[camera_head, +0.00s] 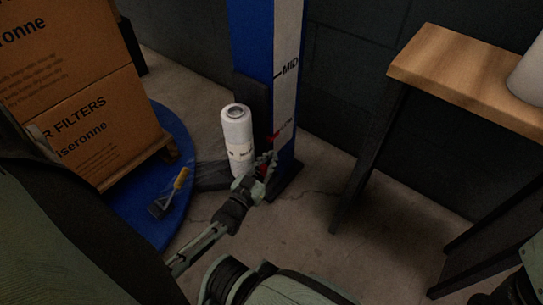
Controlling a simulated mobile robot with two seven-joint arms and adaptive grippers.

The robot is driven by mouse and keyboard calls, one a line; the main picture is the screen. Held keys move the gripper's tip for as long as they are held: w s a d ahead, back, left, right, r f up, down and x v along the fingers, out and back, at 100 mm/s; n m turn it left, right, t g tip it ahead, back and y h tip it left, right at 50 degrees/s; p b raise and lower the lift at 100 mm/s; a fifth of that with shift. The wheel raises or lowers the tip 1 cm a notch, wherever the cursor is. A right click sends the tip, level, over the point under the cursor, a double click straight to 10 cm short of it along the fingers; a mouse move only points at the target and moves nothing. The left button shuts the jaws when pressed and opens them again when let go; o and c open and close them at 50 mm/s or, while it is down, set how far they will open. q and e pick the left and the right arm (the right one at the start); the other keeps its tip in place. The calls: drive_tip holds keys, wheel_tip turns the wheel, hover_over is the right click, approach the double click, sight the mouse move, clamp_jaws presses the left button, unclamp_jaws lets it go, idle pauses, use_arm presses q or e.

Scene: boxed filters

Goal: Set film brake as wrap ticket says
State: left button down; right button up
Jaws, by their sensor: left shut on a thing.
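A white film roll (238,130) stands upright beside the blue mast (253,40). The mast carries a pale strip (287,100) with a black MID mark and a red mark lower down, whose word I cannot read. My left gripper (264,172) is low at the mast's foot, just right of the roll's lower end. It is shut on a small red part (264,169) there, mostly hidden by the fingers. I cannot make out the part's setting. No wrap ticket can be made out. My right gripper is not in view.
Brown filter boxes (95,125) stand on a pallet on the blue round turntable (180,135) at left. A yellow-handled tool (181,178) lies at its edge. A wooden-topped table (470,75) with a white cylinder (528,78) stands at right. Floor between mast and table is clear.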

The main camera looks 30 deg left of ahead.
use_arm(q)
drive_tip(key=shift+n+y, duration=0.3)
drive_tip(key=shift+y, duration=0.2)
drive_tip(key=c, duration=1.6)
unclamp_jaws()
drive_tip(key=shift+c, duration=0.2)
drive_tip(key=shift+s, duration=0.15)
drive_tip(key=s+d, duration=0.1)
drive_tip(key=s, duration=1)
drive_tip(key=shift+s+d, duration=0.25)
drive_tip(key=shift+s, duration=0.15)
drive_tip(key=shift+o, duration=0.3)
